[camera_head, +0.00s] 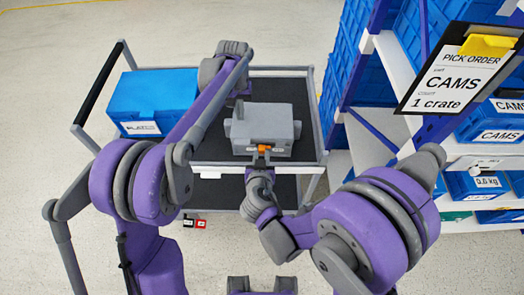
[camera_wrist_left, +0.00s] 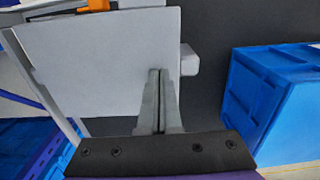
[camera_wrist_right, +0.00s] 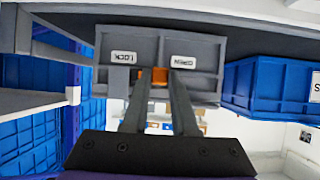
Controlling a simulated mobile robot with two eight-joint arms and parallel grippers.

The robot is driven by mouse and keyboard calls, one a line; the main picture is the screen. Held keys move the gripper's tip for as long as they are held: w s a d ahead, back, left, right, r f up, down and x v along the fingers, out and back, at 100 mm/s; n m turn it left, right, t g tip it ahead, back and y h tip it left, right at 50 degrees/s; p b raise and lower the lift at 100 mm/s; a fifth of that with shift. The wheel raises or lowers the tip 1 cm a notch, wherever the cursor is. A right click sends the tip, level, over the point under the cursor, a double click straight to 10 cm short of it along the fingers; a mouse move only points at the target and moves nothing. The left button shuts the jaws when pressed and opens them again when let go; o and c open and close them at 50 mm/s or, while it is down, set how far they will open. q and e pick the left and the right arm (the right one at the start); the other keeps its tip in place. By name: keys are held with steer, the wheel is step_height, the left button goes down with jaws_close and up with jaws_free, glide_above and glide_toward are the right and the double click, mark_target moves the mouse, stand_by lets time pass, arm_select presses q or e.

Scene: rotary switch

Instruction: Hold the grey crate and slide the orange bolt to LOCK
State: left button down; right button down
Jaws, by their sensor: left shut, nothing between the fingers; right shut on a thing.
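The grey crate (camera_head: 267,121) sits on the dark top deck of a cart. Its orange bolt (camera_head: 262,149) is on the side facing me. My right gripper (camera_head: 262,158) is shut on the bolt. In the right wrist view the bolt (camera_wrist_right: 159,76) lies between the upside-down LOCK label (camera_wrist_right: 123,57) and OPEN label (camera_wrist_right: 183,62), in the gap between them. My left gripper (camera_wrist_left: 159,72) is shut and empty, its fingertips in front of the crate's grey wall (camera_wrist_left: 100,60); I cannot tell whether they touch it. In the head view its fingers are hard to make out.
A blue crate (camera_head: 150,100) stands on the left of the cart deck (camera_head: 205,148). A shelf rack with blue crates (camera_head: 358,60) is close on the right. A PICK ORDER sign (camera_head: 455,75) hangs on it. Open floor lies left of and behind the cart.

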arm_select(q)
steer(key=shift+f, duration=0.15)
arm_select(e)
steer(key=shift+s+d, duration=0.1)
steer(key=shift+d, duration=1.05)
steer(key=c, duration=0.7)
jaws_free()
steer(key=shift+v, duration=2.5)
arm_select(q)
steer(key=shift+w+r+p, duration=0.1)
steer(key=shift+r+p, duration=1.15)
steer(key=shift+r, duration=1.9)
arm_select(e)
steer(key=r, duration=0.1)
steer(key=w+r, duration=0.2)
steer(key=shift+r, duration=0.4)
steer(key=shift+s, duration=0.1)
